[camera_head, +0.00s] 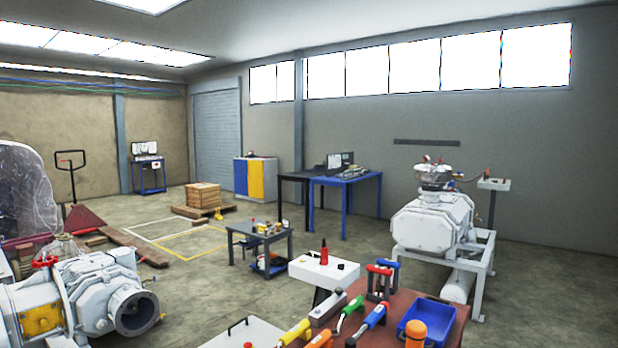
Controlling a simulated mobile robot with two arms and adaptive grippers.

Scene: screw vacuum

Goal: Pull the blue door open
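A small cabinet with a pale top (255,158) stands against the back wall, left of the picture's middle. Its front shows a blue door (241,178) on the left and a yellow panel (256,180) beside it. The blue door looks closed; its handle is too small to make out. The cabinet is far across the room. Neither of my grippers is in view.
A blue table (345,180) stands right of the cabinet. A low grey table (262,236) and a pallet with boxes (203,196) stand before it. Machines flank the room, and a tool-covered brown bench (450,325) is near. Some middle floor is clear.

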